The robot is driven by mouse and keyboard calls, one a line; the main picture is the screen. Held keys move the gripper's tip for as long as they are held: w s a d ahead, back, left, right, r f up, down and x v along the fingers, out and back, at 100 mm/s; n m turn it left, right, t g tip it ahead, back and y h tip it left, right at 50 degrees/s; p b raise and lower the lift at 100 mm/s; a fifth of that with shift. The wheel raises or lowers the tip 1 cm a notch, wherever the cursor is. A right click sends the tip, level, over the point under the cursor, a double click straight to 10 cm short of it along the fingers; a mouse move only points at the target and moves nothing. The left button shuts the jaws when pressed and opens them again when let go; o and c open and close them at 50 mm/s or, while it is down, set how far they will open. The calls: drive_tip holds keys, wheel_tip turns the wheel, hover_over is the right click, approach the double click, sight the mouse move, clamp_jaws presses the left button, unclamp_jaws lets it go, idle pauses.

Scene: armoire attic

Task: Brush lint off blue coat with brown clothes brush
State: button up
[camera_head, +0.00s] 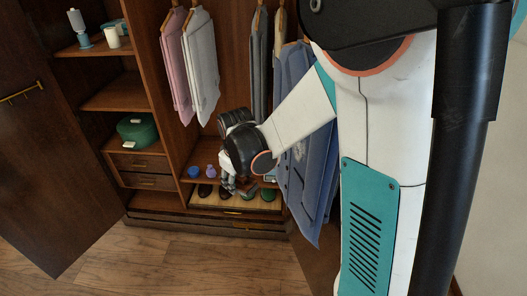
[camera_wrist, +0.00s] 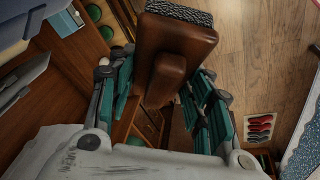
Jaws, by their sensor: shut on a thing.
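The blue coat (camera_head: 308,150) hangs on the right side of the open armoire, partly hidden behind my arm. My gripper (camera_head: 232,184) is low in front of the armoire, to the left of the coat and apart from it. In the wrist view, my gripper (camera_wrist: 165,88) is shut on the brown clothes brush (camera_wrist: 178,38), with its teal fingers on either side of the handle. The brush has a dark, speckled bristle face at the top of that view.
A pink shirt (camera_head: 176,65), a white shirt (camera_head: 201,65) and a grey garment (camera_head: 259,75) hang left of the coat. A wooden shoe tray (camera_head: 205,201) lies low inside. The open left door (camera_head: 50,160) stands out over clear floor.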

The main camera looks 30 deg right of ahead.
drive_tip(key=d+r+n+g+h+b, duration=0.1)
drive_tip(key=d+r+n+h, duration=0.2)
drive_tip(key=d+n+h, duration=0.1)
drive_tip(key=d+r+n+g+h+b, duration=0.1)
drive_tip(key=d+r+n+h+b, duration=0.1)
drive_tip(key=d+r+n+h, duration=0.2)
drive_tip(key=shift+d+r+n+g+h, duration=0.3)
drive_tip(key=shift+d+n+h, duration=0.2)
drive_tip(key=shift+d+h, duration=1.6)
drive_tip(key=shift+s+d+y, duration=0.15)
drive_tip(key=shift+d+y, duration=0.05)
drive_tip(key=shift+d, duration=0.55)
drive_tip(key=shift+s+d+y, duration=0.1)
drive_tip(key=shift+d+y, duration=0.1)
drive_tip(key=shift+d, duration=0.5)
drive_tip(key=shift+s, duration=0.1)
